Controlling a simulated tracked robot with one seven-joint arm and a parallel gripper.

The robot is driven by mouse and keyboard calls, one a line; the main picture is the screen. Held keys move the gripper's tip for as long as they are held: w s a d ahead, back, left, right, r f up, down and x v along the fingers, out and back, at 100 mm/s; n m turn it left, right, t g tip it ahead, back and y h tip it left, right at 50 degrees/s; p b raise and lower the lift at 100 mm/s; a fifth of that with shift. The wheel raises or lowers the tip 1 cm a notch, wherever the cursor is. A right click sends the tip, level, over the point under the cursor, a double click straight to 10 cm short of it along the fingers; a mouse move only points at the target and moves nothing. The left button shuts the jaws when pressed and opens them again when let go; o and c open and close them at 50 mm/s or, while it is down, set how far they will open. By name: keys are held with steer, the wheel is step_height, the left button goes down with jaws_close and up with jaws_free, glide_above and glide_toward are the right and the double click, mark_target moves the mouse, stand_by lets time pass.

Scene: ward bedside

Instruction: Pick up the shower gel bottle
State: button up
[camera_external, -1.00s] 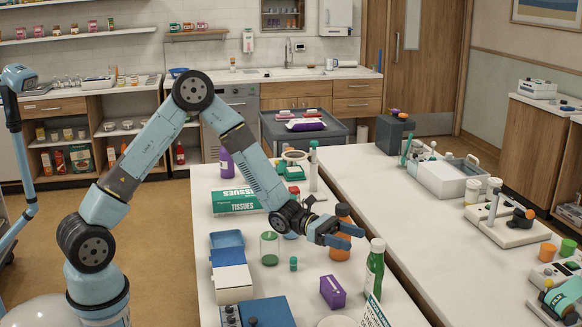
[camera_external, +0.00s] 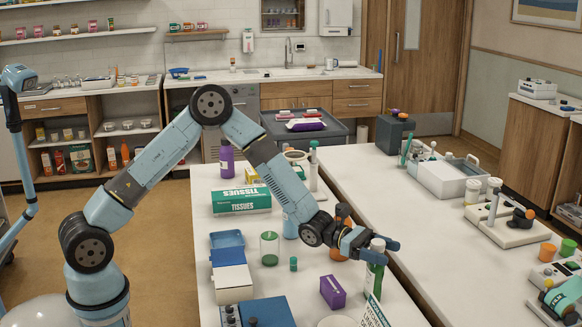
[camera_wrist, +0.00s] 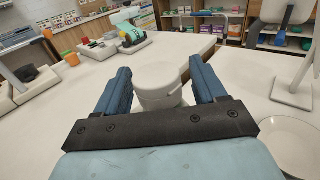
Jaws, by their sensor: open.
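A green bottle with a white cap (camera_external: 373,275) stands upright near the right edge of the near table; its label is too small to read, so I cannot confirm that it is the shower gel. My gripper (camera_external: 386,251) is open at the height of its cap, with the fingers partly covering its upper part. In the wrist view, a white cap or bottle top (camera_wrist: 160,92) shows between the two open fingers, with the lower part hidden by my gripper. I cannot tell whether a finger touches it. A purple bottle (camera_external: 227,161) stands at the far left of the table.
An orange bottle (camera_external: 341,247) stands left of the green bottle, close behind my wrist. A purple box (camera_external: 332,291), a small green-blue vial (camera_external: 293,264) and a tissue box (camera_external: 241,200) are also on the table. A second white table (camera_external: 450,240) lies to the right across a narrow gap.

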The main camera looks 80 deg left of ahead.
steer(key=shift+c, duration=0.4)
jaws_close()
stand_by(0.4)
